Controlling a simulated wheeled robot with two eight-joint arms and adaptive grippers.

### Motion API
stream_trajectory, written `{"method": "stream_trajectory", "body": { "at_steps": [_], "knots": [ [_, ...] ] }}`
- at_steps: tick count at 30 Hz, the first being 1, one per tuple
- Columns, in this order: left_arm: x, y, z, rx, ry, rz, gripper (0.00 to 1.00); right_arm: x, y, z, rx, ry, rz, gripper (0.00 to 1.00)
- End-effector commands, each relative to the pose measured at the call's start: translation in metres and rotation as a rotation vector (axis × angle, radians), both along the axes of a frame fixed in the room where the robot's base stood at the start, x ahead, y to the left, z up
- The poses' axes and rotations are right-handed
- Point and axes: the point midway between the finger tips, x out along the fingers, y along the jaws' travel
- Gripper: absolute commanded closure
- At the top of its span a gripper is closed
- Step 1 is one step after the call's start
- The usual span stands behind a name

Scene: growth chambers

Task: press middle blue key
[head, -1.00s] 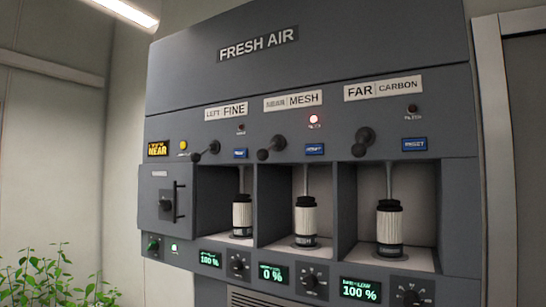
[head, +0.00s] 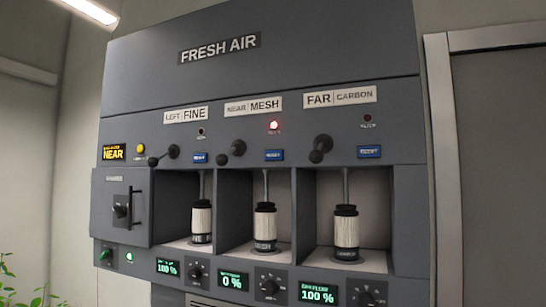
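The middle blue key (head: 274,155) is a small blue button in the head view, on the panel under the NEAR MESH label (head: 253,106). Nothing covers the middle key. Neither of my grippers shows in the view.
Below the keys are three open bays with white filter cartridges; the middle cartridge (head: 265,226) stands upright. The middle display (head: 232,281) reads 0 %. A grey door (head: 500,180) is at the right and a green plant (head: 8,280) at the lower left.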

Motion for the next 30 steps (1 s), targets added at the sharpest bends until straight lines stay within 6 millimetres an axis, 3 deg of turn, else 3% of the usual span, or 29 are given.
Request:
{"method": "stream_trajectory", "body": {
  "at_steps": [3, 30],
  "knots": [
    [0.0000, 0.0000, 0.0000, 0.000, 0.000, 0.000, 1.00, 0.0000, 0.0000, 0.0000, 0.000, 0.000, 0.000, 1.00],
    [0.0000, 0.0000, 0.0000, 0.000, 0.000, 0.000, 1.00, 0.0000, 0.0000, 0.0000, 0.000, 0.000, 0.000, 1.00]
  ]
}}
